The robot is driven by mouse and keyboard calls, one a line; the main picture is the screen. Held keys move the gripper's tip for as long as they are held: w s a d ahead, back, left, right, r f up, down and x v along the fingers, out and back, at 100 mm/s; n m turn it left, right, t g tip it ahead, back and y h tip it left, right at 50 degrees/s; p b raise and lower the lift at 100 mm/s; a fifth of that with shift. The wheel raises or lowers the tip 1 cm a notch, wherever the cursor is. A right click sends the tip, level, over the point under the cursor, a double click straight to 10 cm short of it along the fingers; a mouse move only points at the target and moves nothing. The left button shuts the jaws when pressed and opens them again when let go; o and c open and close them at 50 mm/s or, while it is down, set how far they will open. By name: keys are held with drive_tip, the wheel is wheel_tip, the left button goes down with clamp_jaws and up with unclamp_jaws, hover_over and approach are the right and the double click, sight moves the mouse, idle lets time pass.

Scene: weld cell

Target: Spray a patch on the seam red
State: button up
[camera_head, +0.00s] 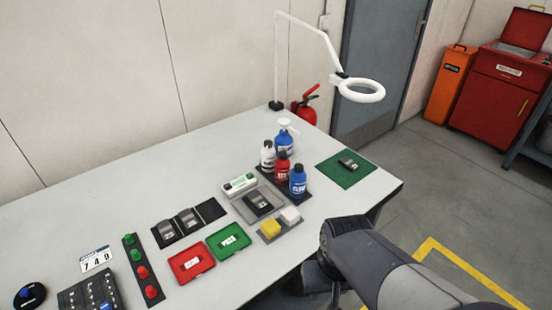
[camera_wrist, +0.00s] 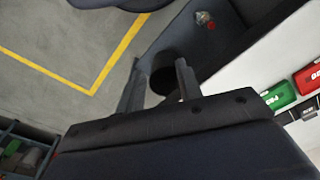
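A red bottle (camera_head: 282,168) stands upright between a white bottle (camera_head: 267,157) and a blue bottle (camera_head: 298,181) in a dark rack on the table. A dark grey workpiece (camera_head: 258,203) lies on a grey plate in front of the rack. Another dark workpiece (camera_head: 348,163) lies on a green mat. The pieces are too small here to make out a seam. My gripper (camera_wrist: 158,78) shows two fingers apart with nothing held between them; it points down past the table's edge, away from the bottles. In the head view the arm hides it.
Red (camera_head: 191,263) and green (camera_head: 228,241) trays lie near the table's front edge, beside a yellow and a white block. A blue pump bottle (camera_head: 285,138) stands behind the rack. A magnifier lamp (camera_head: 358,90) overhangs the table's back right. The left table centre is clear.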

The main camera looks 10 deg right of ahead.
clamp_jaws()
idle(1.3)
